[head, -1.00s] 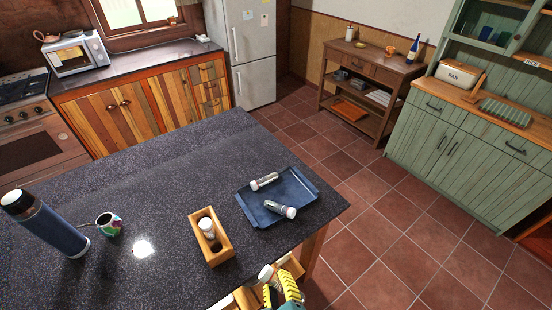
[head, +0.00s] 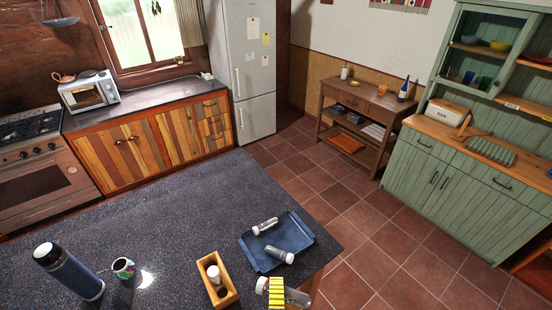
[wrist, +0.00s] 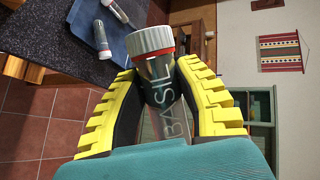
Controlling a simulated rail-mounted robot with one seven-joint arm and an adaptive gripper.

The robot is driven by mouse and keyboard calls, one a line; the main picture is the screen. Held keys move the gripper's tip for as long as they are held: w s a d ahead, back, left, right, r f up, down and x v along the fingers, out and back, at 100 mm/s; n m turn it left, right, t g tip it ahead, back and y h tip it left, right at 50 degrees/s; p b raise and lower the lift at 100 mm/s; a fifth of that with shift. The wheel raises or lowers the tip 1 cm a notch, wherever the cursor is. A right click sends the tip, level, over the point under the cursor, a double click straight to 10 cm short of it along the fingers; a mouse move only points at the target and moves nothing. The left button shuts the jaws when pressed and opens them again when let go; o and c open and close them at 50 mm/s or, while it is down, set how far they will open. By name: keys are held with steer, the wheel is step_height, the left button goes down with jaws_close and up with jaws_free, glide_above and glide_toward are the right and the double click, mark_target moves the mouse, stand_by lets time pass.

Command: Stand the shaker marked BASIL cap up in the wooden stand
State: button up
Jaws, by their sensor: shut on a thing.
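My gripper (head: 285,294) is shut on the BASIL shaker and holds it near the counter's right edge. The wrist view shows its white cap (wrist: 152,40) with a red ring and the word BASIL on its clear body (wrist: 168,112). In the head view the shaker lies nearly sideways, with its cap (head: 262,285) to the left and body (head: 304,292) to the right. The wooden stand (head: 232,294) is on the counter, left of my gripper. One white-capped shaker (head: 214,273) stands in its far part; a dark opening shows in the near part.
A blue tray (head: 296,226) with two lying shakers (head: 265,226) (head: 279,254) is behind the stand. A mug (head: 123,268) and a dark blue flask (head: 72,275) stand at the left. The counter (head: 170,225) is clear behind them.

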steer(key=shift+n, duration=0.3)
steer(key=n+p, duration=0.1)
steer(key=n, duration=0.3)
steer(key=shift+r+p, duration=0.15)
steer(key=shift+p, duration=0.15)
steer(key=shift+n, duration=0.9)
steer(key=n, duration=0.3)
steer(key=n, duration=0.9)
